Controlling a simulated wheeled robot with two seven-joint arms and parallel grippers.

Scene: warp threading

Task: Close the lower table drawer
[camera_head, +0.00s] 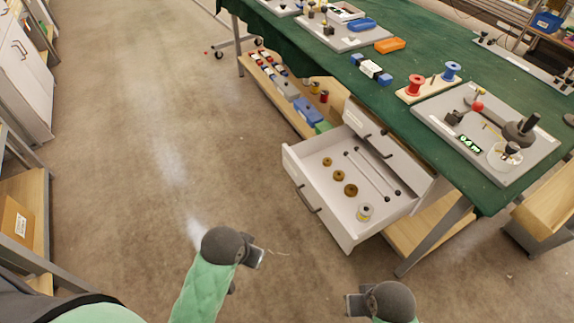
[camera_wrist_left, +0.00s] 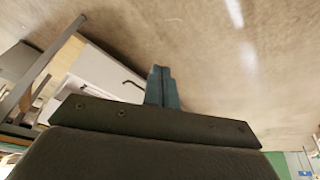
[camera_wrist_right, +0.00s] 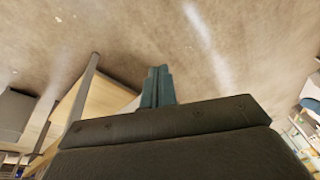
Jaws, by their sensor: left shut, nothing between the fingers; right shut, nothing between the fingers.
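The lower table drawer (camera_head: 290,168) is white and pulled well out from under the green-covered table (camera_head: 440,75). Its front panel (camera_head: 325,222) has a dark handle (camera_head: 308,196) and faces my arms. Several brass rings, two thin rods and a small spool lie in it. The upper drawer (camera_head: 372,134) above it looks shut. My left gripper (camera_head: 257,270) is shut and empty, left of and below the drawer front, apart from it. In the left wrist view its fingers (camera_wrist_left: 161,86) are together, with the drawer front (camera_wrist_left: 100,72) beyond. My right gripper (camera_head: 352,304) is shut and empty, also short of the drawer.
A wooden shelf (camera_head: 285,95) under the table holds coloured items. A grey table leg (camera_head: 435,235) stands right of the drawer. A wooden stool or box (camera_head: 548,205) is at the far right. Cabinets (camera_head: 20,70) line the left. The floor (camera_head: 130,150) between is clear.

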